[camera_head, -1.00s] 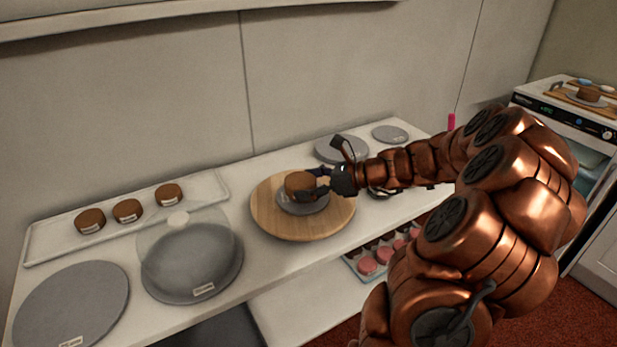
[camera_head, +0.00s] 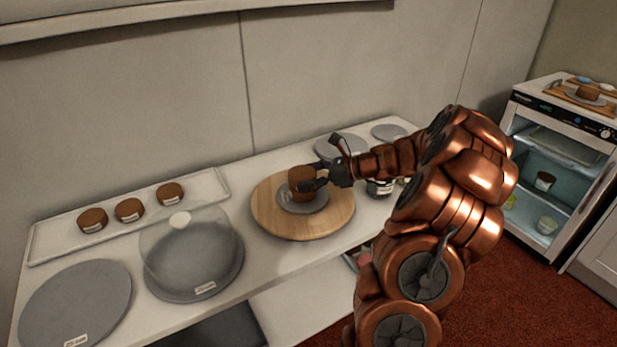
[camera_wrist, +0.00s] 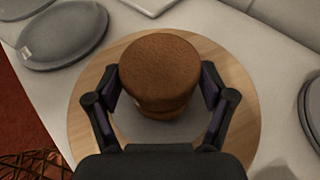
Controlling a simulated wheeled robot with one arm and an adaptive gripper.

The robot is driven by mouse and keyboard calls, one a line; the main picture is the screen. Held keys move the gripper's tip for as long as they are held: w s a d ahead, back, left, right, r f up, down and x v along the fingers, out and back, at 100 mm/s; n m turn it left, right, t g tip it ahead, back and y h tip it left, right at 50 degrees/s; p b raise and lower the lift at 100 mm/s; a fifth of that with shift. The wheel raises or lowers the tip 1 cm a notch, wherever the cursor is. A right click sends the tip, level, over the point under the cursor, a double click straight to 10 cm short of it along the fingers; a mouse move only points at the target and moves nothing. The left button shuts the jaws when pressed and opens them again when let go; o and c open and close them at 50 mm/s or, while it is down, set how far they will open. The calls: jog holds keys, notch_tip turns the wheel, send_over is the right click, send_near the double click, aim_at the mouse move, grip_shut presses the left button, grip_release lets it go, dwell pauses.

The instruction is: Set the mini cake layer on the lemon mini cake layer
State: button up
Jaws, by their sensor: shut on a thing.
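My gripper (camera_head: 315,181) is shut on a brown round mini cake layer (camera_head: 301,173) above the wooden turntable. In the wrist view, the gripper's fingers (camera_wrist: 160,84) flank this held layer (camera_wrist: 160,62) on both sides. A second brown layer (camera_wrist: 167,115) shows just under it, mostly hidden; I cannot tell whether the two touch. In the head view they look like one short upright stack. The lower layer sits on a small grey board (camera_head: 290,204) on the turntable (camera_head: 268,219). No flavour label is readable, so lemon cannot be confirmed.
A white tray (camera_head: 60,245) with 3 labelled brown layers (camera_head: 129,209) stands at the back left. A clear dome (camera_head: 180,250) on a grey board and a bare grey disc (camera_head: 75,300) are left of the turntable. More grey discs (camera_head: 388,132) lie behind the gripper. An open fridge (camera_head: 550,170) stands right.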

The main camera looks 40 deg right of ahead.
jog(key=shift+f, duration=0.3)
jog(key=shift+f, duration=0.1)
jog(key=o, duration=1)
jog(key=shift+s+d+r, duration=0.2)
jog(key=b+v, duration=0.1)
jog(key=v, duration=1)
jog(key=shift+s+d+r, duration=0.1)
jog(key=shift+s+r, duration=0.05)
